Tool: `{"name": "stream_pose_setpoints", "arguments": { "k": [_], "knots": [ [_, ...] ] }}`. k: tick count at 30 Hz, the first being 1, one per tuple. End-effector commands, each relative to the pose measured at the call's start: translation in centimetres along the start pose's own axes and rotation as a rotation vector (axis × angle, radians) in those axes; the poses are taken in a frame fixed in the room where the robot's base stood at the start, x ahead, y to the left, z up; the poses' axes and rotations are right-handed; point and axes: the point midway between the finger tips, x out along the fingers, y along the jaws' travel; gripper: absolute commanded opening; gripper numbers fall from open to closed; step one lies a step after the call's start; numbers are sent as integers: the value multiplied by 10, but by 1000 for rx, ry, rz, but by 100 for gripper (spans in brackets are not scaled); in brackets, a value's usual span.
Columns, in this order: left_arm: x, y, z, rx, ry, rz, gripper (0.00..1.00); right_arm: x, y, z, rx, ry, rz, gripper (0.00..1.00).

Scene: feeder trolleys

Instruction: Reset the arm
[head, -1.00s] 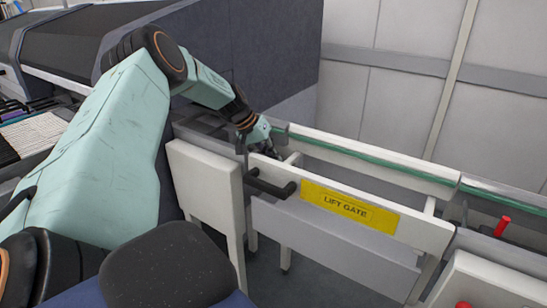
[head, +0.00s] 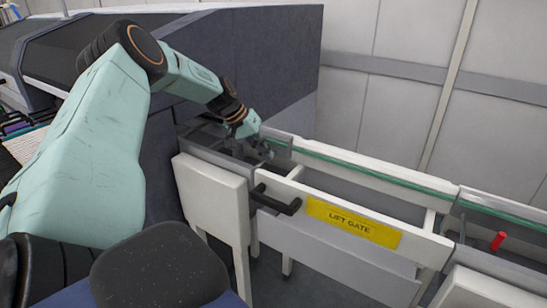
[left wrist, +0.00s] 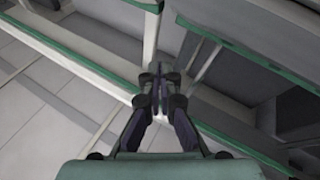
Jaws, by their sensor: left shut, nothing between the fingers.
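My left arm comes in from the left of the head view and bends down over the lift gate area. My left gripper (head: 262,150) is small there, just above and behind the black handle (head: 275,200) of the white lift gate (head: 340,245). The left wrist view shows the gripper (left wrist: 159,75) with its fingers together and nothing between them. Below it in that view run a white rail with green edging (left wrist: 85,62) and a grey floor. My right gripper is not in view.
The gate carries a yellow LIFT GATE label (head: 352,222). A white panel (head: 212,205) stands left of the handle. A dark machine housing (head: 265,65) rises behind my arm. A red knob (head: 498,241) is at the right. Pale wall panels stand behind.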

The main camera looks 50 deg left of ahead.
Motion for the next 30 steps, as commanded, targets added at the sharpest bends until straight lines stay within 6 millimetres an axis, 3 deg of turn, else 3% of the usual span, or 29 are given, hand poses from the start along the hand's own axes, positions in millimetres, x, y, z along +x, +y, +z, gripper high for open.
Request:
{"name": "stream_pose_setpoints", "arguments": {
  "k": [3,9,23,26,30],
  "knots": [
    [-23,-8,-3,-1,5,3,0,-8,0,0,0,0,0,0],
    [-44,-19,-4,0,2,1,0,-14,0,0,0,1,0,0],
    [-52,-23,-4,1,2,0,0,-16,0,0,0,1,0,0],
    [-61,-19,-7,1,2,0,0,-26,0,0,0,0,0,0],
    [-86,-6,-14,1,2,0,0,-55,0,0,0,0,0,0]
  ]
}}
